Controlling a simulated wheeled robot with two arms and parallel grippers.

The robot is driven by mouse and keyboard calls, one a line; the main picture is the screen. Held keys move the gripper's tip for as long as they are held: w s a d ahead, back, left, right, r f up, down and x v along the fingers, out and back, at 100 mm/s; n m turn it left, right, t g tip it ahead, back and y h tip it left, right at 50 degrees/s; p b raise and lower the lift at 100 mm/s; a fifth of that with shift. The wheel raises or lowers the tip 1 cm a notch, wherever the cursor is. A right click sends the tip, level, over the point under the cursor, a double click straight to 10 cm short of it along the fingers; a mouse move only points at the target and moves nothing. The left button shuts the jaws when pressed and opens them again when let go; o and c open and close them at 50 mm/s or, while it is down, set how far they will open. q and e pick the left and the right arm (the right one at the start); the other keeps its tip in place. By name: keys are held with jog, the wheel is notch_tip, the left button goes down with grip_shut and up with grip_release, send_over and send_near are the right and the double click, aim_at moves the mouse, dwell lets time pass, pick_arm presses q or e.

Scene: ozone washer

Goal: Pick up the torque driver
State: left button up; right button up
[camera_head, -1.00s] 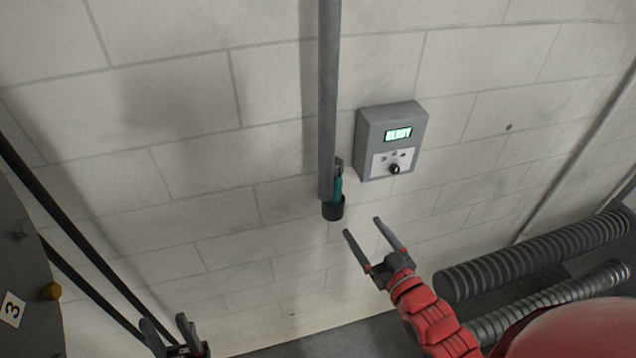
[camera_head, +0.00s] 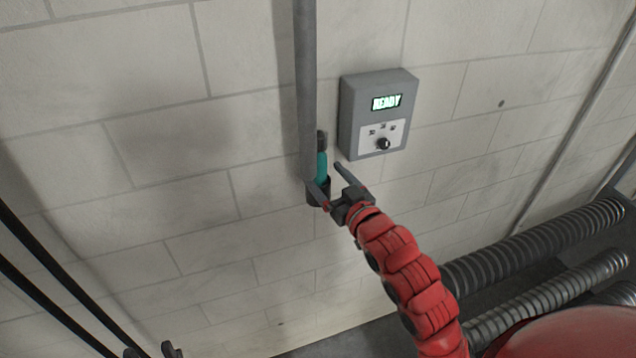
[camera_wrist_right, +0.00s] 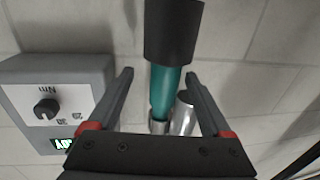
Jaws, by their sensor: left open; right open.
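The torque driver has a teal body (camera_head: 321,168) and stands in a small dark holder (camera_head: 318,194) at the grey vertical pipe on the wall. In the right wrist view the driver (camera_wrist_right: 172,88) runs between the open fingers, with the dark holder (camera_wrist_right: 173,32) around one end of it. My right gripper (camera_head: 325,176) is open, its two fingers on either side of the driver. The wrist view shows gaps between the fingers and the driver. My left gripper (camera_head: 150,350) is open at the bottom left edge, mostly cut off and away from the driver.
A grey control box (camera_head: 377,115) reading READY, with a knob, is on the wall right of the driver. The grey pipe (camera_head: 305,75) runs down beside the driver. Ribbed hoses (camera_head: 540,245) lie at the lower right. Dark cables (camera_head: 45,290) hang at the left.

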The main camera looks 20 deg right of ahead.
aim_at(312, 164)
jog(key=shift+w+a+r+p, duration=0.15)
jog(key=shift+w+a+p, duration=0.05)
jog(key=shift+w+p, duration=0.15)
jog(key=w+p, duration=0.1)
jog(key=w, duration=0.1)
jog(key=w+a+p, duration=0.1)
jog(key=w, duration=0.1)
jog(key=shift+a, duration=0.15)
jog(key=shift+w, duration=0.3)
grip_shut()
